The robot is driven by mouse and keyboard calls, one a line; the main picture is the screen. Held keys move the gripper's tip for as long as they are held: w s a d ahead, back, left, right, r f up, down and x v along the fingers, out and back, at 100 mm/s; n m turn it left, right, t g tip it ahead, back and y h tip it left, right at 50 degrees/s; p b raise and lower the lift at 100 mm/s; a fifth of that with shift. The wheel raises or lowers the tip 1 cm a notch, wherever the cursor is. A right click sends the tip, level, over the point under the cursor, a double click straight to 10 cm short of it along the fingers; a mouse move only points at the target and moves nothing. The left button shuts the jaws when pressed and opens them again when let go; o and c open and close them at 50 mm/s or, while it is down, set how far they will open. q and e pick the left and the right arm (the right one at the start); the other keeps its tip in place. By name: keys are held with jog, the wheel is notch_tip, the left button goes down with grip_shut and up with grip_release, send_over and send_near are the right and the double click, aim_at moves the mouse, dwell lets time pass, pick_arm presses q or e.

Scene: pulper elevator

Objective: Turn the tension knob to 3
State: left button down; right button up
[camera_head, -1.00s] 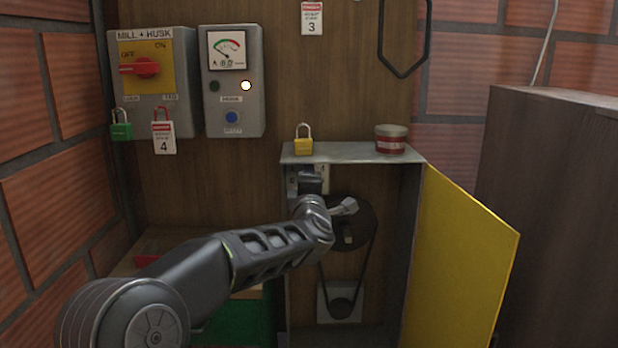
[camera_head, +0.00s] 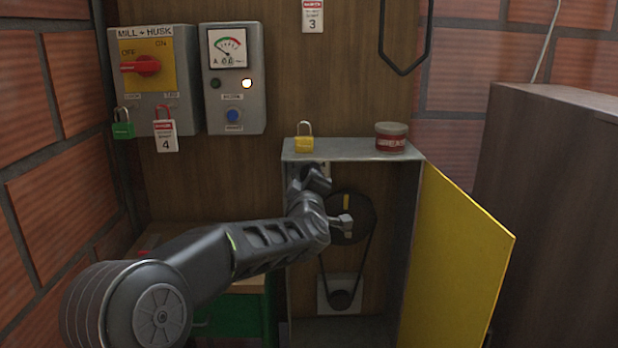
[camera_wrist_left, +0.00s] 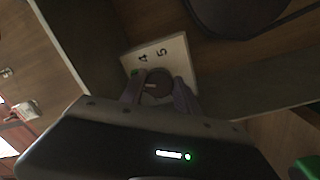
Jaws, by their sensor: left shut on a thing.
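The tension knob (camera_wrist_left: 159,82) is a dark round knob on a pale plate (camera_wrist_left: 172,52) in the left wrist view. The numbers 4 and 5 show on the plate; the other marks are hidden, and I cannot tell which number the knob points to. My left gripper (camera_wrist_left: 157,92) is shut on the knob, one finger on each side. In the head view my left arm reaches into the open grey cabinet (camera_head: 352,149), and its wrist covers the knob and most of the plate. My right gripper is not in view.
A yellow padlock (camera_head: 304,138) and a red-and-white tin (camera_head: 391,138) stand on the cabinet top. The yellow door (camera_head: 455,262) stands open at the right. A belt pulley (camera_head: 364,212) is inside, close beside my wrist. A switch box (camera_head: 148,95) hangs at upper left.

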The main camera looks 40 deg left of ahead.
pick_arm(q)
jog(key=c, duration=0.9)
grip_release()
jog(key=v, duration=0.7)
jog(key=shift+s+d+b, duration=0.25)
jog(key=shift+s+b, duration=0.1)
